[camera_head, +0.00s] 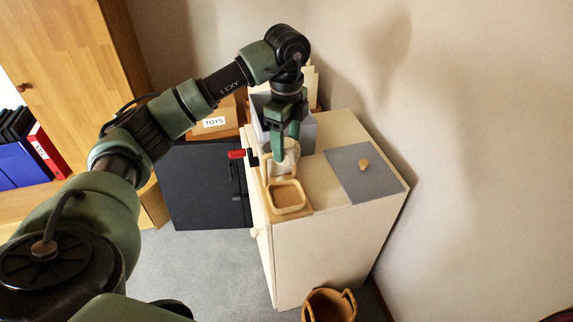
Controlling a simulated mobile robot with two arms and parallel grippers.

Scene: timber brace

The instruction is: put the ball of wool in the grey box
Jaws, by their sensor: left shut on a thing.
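My left gripper (284,150) points down over the top of the cream cabinet (329,158). It is shut on a pale, whitish rounded thing (291,158) that looks like the ball of wool, partly hidden by the fingers. The grey box (303,134) stands just behind the gripper, with its upper part partly covered by my arm. A grey lid-like panel (350,176) with a round wooden knob lies flat on the cabinet to the right. My right gripper is out of view.
A square wooden bowl (287,197) stands at the cabinet's front left edge. A red-ended object (237,154) juts out left of it. A wicker basket (330,305) is on the floor.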

